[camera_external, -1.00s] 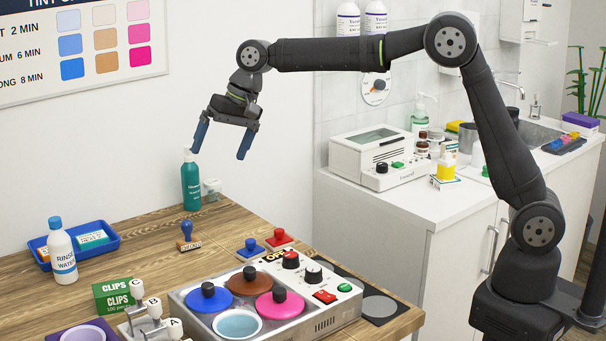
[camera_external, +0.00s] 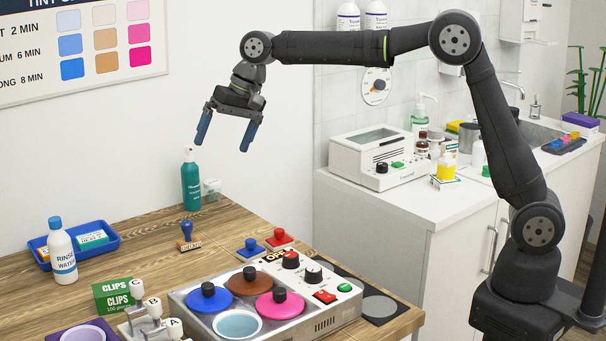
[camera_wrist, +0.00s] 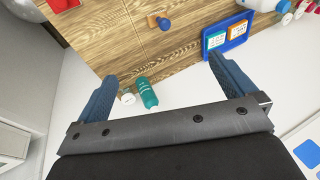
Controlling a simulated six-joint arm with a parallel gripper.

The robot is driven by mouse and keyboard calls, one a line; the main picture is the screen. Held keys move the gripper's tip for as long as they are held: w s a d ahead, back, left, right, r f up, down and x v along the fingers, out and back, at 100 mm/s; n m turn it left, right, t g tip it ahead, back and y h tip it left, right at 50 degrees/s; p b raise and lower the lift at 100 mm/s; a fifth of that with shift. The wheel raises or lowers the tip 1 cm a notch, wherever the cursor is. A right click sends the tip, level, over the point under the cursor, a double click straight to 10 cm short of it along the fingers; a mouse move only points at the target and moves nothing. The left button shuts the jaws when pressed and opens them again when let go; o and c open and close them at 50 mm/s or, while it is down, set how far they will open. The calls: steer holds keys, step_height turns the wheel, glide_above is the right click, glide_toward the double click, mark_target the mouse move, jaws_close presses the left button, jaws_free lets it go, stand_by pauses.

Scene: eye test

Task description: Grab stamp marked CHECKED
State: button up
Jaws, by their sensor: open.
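A stamp (camera_external: 188,239) with a blue knob handle and a wooden block base stands on the wooden table, left of centre. Its front label is too small to read for certain. It also shows near the top middle of the wrist view (camera_wrist: 161,22). My gripper (camera_external: 227,133) is open and empty, high above the table's back part, up and to the right of the stamp. In the wrist view my gripper (camera_wrist: 166,80) has its two blue fingers wide apart, with nothing between them touching.
A teal bottle (camera_external: 191,182) stands behind the stamp. A blue tray (camera_external: 110,246) and a white rinse bottle (camera_external: 62,255) are at left. Blue (camera_external: 251,250) and red (camera_external: 279,240) knobbed pieces and a pot warmer (camera_external: 325,318) are at right. Bare wood surrounds the stamp.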

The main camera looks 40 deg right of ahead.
steer(key=shift+c, duration=0.4)
steer(key=c, duration=1)
steer(key=n+t+h, duration=0.1)
steer(key=n, duration=0.7)
glide_toward(189, 221)
steer(key=x, duration=0.6)
steer(key=shift+a+f, duration=0.2)
steer(key=shift+a, duration=0.05)
steer(key=shift+x, duration=2.75)
